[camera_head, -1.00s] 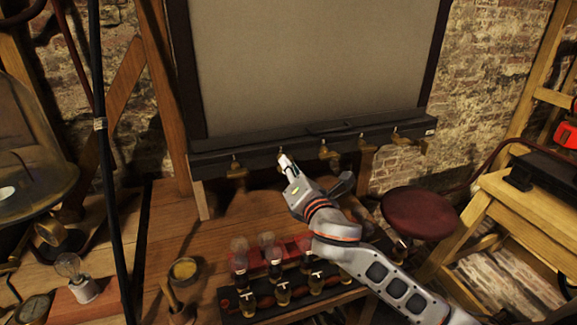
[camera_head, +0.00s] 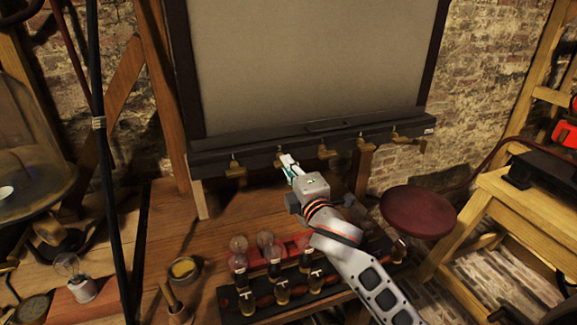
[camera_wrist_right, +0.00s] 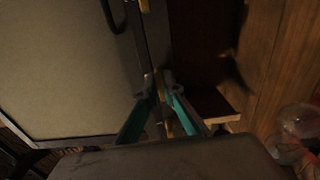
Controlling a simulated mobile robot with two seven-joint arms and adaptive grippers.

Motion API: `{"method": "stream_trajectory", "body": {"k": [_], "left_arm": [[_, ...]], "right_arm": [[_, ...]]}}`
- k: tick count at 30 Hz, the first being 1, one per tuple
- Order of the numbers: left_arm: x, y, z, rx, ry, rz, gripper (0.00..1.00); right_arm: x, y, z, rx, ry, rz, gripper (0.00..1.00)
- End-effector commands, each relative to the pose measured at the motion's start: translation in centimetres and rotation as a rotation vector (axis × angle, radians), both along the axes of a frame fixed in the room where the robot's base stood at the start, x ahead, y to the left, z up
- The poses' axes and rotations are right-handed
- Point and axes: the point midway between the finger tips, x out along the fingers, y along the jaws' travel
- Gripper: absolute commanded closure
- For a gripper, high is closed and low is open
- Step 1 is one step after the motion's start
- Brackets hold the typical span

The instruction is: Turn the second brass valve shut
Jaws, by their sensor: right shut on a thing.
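A row of small brass valves hangs along the dark rail under the large pale panel. The first brass valve (camera_head: 235,168) is at the left, and the third brass valve (camera_head: 326,152) is to the right of my gripper. My right gripper (camera_head: 288,161) is at the second valve's place in the row, its fingers reaching up to the rail. The gripper mostly hides that valve in the head view. In the wrist view, the teal fingers of my right gripper (camera_wrist_right: 160,84) are closed around a small piece of brass, the second brass valve (camera_wrist_right: 159,88). My left gripper is not in view.
Below my arm is a dark rack (camera_head: 236,306) with several bulbs and brass taps. A red round stool (camera_head: 418,211) stands to the right, beside a wooden bench (camera_head: 530,205). A brass cup (camera_head: 184,269) stands on the wooden table at the left.

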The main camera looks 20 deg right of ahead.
Motion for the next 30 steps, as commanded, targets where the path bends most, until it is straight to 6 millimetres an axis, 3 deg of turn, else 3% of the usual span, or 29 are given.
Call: {"method": "stream_trajectory", "body": {"k": [19, 21, 22, 30], "left_arm": [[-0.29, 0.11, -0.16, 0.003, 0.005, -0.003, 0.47], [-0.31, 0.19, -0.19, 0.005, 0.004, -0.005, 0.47], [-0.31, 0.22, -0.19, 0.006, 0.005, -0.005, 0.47], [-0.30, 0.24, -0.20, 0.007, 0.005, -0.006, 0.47]], "right_arm": [[-0.01, 0.03, -0.08, 0.055, 0.003, 0.001, 1.00], [-0.01, 0.03, -0.08, 0.055, 0.003, 0.001, 0.80], [0.00, 0.03, -0.08, 0.055, 0.003, 0.001, 0.76], [0.00, 0.02, -0.06, 0.053, 0.002, 0.000, 0.76]]}}
